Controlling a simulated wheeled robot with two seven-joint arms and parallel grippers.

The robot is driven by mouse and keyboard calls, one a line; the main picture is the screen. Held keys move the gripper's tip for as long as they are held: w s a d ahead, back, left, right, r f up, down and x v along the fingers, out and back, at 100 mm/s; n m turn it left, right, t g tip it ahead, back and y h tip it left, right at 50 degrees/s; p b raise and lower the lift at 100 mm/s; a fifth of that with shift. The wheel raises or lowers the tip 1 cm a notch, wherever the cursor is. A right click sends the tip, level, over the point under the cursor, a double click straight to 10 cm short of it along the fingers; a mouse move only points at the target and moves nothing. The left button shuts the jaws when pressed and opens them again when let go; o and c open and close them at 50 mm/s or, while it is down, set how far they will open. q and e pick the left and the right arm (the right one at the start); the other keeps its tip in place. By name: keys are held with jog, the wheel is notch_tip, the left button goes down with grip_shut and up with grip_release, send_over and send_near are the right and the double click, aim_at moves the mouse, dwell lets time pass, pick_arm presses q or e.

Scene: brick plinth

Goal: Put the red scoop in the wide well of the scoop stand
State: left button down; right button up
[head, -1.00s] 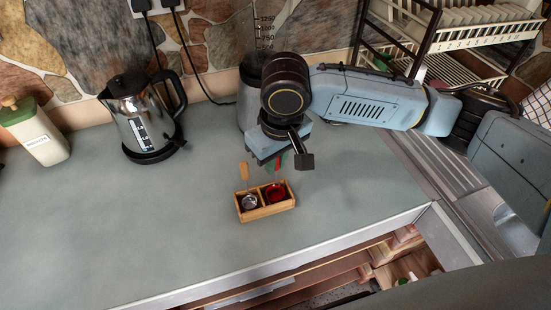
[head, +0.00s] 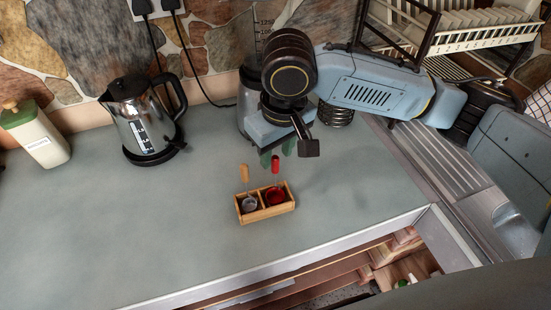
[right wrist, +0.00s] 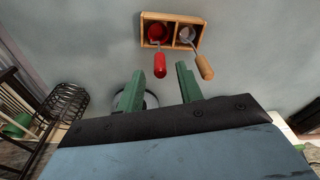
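The wooden scoop stand (head: 252,217) sits on the counter with two wells side by side. The red scoop (head: 275,197) rests with its bowl in the right well in the head view, which looks the wider one. Its red handle (right wrist: 160,66) sticks up out of the stand. My right gripper (head: 277,155) is open, its green fingers (right wrist: 160,82) apart just behind the end of the red handle, with nothing held. A metal scoop with a wooden handle (head: 245,174) stands in the other well. My left gripper is not in view.
A kettle (head: 143,120) and a cream canister (head: 38,135) stand to the left. A dish rack (head: 480,35) is at the back right. The counter around the stand is clear.

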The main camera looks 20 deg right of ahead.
notch_tip(320, 180, up, 8)
jog(key=s, duration=0.1)
jog(key=shift+d+p, duration=0.15)
jog(key=shift+p, duration=0.15)
